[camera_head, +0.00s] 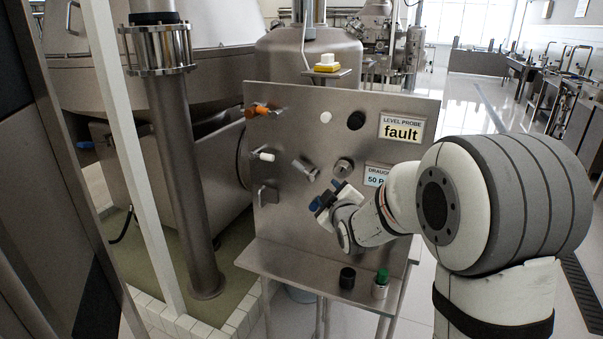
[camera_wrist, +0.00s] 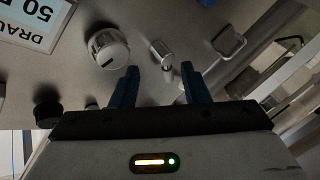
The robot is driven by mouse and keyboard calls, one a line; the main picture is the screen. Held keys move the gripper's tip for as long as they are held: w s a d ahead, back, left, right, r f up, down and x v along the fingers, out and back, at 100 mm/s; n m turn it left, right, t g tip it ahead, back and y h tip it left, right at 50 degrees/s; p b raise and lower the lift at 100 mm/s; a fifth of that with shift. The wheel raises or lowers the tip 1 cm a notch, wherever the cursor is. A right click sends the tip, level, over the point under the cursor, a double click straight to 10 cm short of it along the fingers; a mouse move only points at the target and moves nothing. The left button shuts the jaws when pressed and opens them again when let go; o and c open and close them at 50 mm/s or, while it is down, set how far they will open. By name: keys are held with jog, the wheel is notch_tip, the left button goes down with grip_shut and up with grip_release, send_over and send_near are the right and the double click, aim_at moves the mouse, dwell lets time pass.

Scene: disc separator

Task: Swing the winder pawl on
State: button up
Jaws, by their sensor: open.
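On the upright steel panel (camera_head: 290,226) a small metal lever with a rounded end (camera_head: 305,168) sticks out; it looks like the winder pawl, though no label shows that. In the wrist view the lever (camera_wrist: 163,56) lies just beyond the gap between my fingertips, tilted. A round metal knob with a dark slot (camera_wrist: 108,48) is beside it; the knob also shows in the head view (camera_head: 343,168). My gripper (camera_head: 327,196) has blue fingers and is open and empty, below and right of the lever. In the wrist view my gripper (camera_wrist: 159,80) has both fingers apart, touching nothing visible.
A bent metal handle (camera_head: 265,195), a white-tipped lever (camera_head: 262,155) and an orange handle (camera_head: 258,110) are on the panel's left. A "fault" label (camera_head: 401,130) is upper right. A black cap (camera_head: 347,278) and a green-topped item (camera_head: 381,282) stand on the shelf below.

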aim_at(300, 170)
jog(key=w+a+n+t+y, duration=0.1)
jog(key=w+a, duration=0.1)
jog(key=w, duration=0.1)
jog(key=w+a+r+n+t+y+p, duration=0.1)
jog(key=w+a, duration=0.2)
jog(key=w, duration=0.1)
jog(key=w+a+n+t+y, duration=0.1)
jog(key=w+a+n, duration=0.1)
jog(key=w+a, duration=0.1)
jog(key=shift+w+r, duration=0.15)
jog(key=shift+c, duration=0.4)
grip_shut()
